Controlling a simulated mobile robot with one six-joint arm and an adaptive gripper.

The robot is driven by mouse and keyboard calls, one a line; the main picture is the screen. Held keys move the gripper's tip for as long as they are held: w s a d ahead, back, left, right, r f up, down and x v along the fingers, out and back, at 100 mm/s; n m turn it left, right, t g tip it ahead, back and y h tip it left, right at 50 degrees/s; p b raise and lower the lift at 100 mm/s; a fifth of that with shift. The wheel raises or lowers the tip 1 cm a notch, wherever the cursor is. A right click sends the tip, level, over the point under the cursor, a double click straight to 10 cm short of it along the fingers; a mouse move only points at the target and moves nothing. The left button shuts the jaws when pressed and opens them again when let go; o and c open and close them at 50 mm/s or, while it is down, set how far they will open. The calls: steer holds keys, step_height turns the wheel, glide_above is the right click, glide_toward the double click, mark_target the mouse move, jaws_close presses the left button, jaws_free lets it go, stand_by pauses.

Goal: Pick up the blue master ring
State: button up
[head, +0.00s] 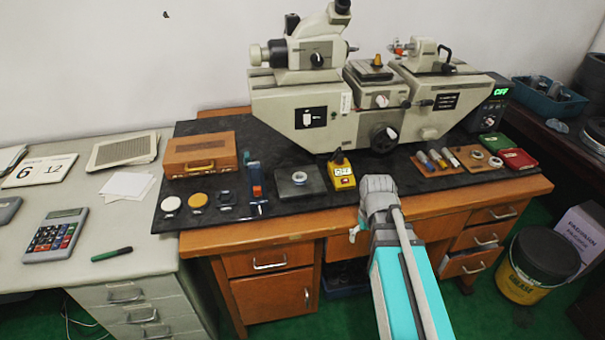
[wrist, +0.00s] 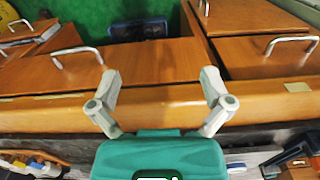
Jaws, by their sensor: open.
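A small ring with a bluish-grey look (head: 299,177) lies on a dark square plate (head: 287,191) on the black mat, left of the yellow device. It is the likeliest blue master ring, but its colour is hard to judge at this size. My gripper (wrist: 160,82) is open and empty in the wrist view, its two fingers apart over the wooden desk's front edge and drawer fronts. In the head view my arm reaches to the desk's front edge, right of the ring, and mostly hides the gripper. The ring cannot be made out in the wrist view.
A large measuring machine (head: 340,110) stands behind the ring. A wooden tray (head: 443,168) with cylinders and rings lies further right. The mat in front of the plate is clear.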

steer(key=w+a+r+n+p, duration=0.7)
steer(key=w+a+r+p, duration=0.15)
steer(key=w, duration=0.35)
step_height(320, 180, up, 9)
steer(key=n+p, duration=0.8)
steer(key=n, duration=0.1)
glide_above(300, 179)
steer(key=shift+s+a+f, duration=0.15)
steer(key=shift+s, duration=0.05)
steer(key=shift+f+b, duration=0.15)
steer(key=shift+b, duration=0.25)
step_height(300, 179, down, 8)
steer(key=b, duration=0.8)
steer(key=shift+f, duration=0.2)
steer(key=shift+w+f+b, duration=0.15)
steer(key=shift+f+b, duration=2.45)
steer(key=shift+b, duration=0.15)
steer(key=shift+c, duration=0.3)
steer(key=c, duration=1.1)
